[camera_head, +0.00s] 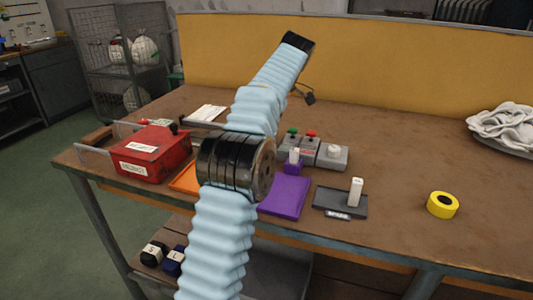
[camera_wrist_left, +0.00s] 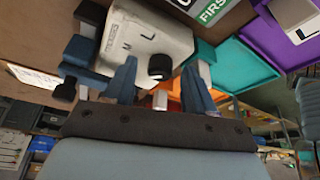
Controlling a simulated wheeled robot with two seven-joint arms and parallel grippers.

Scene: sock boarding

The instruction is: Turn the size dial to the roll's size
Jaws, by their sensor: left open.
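The size dial (camera_wrist_left: 160,67) is a black knob on a pale grey box (camera_wrist_left: 150,35) marked M and L. In the left wrist view my left gripper (camera_wrist_left: 158,76) is open, with a blue finger on each side of the knob and gaps showing. I cannot tell how deep the fingers reach past the knob. In the head view a light-blue arm covers the middle of the table; the dial and my left gripper do not show there. I cannot tell which piece is the roll. My right gripper is in neither view.
A red box (camera_head: 150,155) stands left of the arm. A purple mat (camera_head: 286,196), buttons (camera_head: 311,147) and a dark tray (camera_head: 340,203) with a white block (camera_head: 356,190) lie right of it. A yellow ring (camera_head: 443,205) sits farther right, with bare table around it.

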